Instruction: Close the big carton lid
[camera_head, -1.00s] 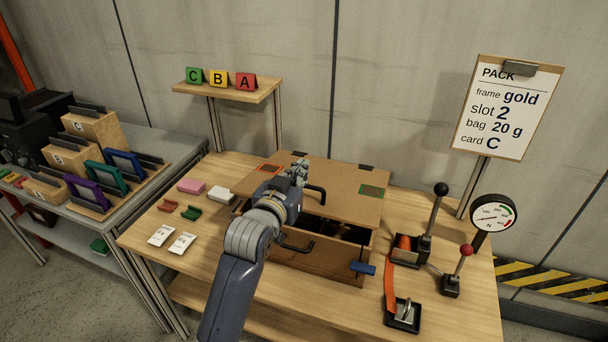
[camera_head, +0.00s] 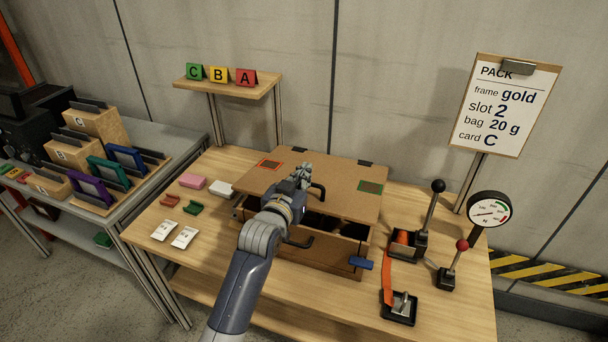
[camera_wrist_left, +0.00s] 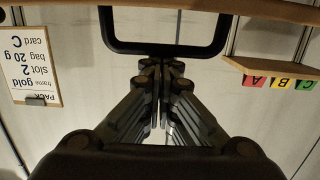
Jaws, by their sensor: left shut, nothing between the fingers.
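The big carton (camera_head: 333,260) stands on the wooden table with a dark gap under its brown lid (camera_head: 335,187). The lid is tilted up at the front, hinged along the back edge. A black loop handle (camera_head: 319,192) is on the lid's front part; in the left wrist view the handle (camera_wrist_left: 165,50) shows just beyond the fingertips. My left gripper (camera_head: 304,170) is shut and empty, overlapping the lid beside the handle in the head view. I cannot tell whether it touches the lid. My right gripper is not in view.
A lower black handle (camera_head: 298,243) and a blue tab (camera_head: 360,263) are at the carton's front. Levers (camera_head: 432,205) and a gauge (camera_head: 489,211) stand to the right. White packets (camera_head: 184,237) and small blocks lie to the left. A card shelf (camera_head: 228,86) is behind.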

